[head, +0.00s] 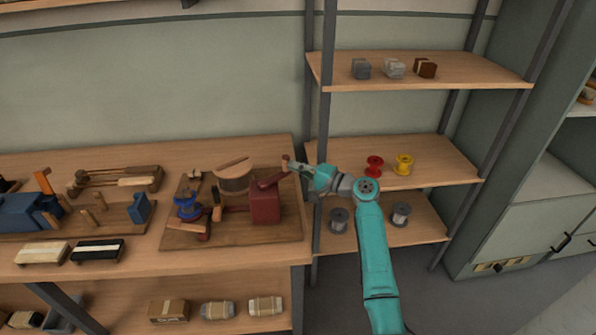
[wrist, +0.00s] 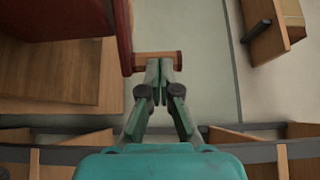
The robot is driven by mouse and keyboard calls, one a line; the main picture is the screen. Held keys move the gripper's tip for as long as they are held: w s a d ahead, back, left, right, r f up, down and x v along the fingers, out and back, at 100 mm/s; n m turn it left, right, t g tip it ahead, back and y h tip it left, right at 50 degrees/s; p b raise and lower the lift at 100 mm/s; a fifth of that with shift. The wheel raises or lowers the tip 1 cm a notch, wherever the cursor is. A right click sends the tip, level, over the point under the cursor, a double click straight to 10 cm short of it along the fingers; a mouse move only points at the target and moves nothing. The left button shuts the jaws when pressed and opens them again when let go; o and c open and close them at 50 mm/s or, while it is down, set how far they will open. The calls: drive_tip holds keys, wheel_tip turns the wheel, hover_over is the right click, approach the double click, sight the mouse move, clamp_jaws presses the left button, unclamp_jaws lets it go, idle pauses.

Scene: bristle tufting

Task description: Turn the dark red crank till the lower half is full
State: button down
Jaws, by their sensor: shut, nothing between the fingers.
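The dark red crank (head: 272,181) is on the dark red box (head: 266,207) at the right end of a wooden board. Its wooden handle (wrist: 157,57) lies across the wrist view at the end of the red crank arm (wrist: 123,35). My gripper (head: 294,167) is at the handle, to the right of the box. In the wrist view my fingers (wrist: 160,66) are shut with nothing between them, their tips against or just beside the handle; I cannot tell which. A round brown piece (head: 235,182) with a light wooden top stands left of the box. Its fill is too small to read.
A blue spool (head: 187,208) stands on the board's left. A blue machine (head: 25,213) and brushes (head: 97,250) lie further left on the bench. A shelf post (head: 321,120) rises close to my gripper, and shelves with red (head: 374,165) and yellow (head: 404,164) spools stand right.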

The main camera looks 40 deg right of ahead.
drive_tip(key=shift+w+d+n+y, duration=0.2)
drive_tip(key=shift+w+n+y, duration=0.15)
drive_tip(key=shift+w, duration=0.6)
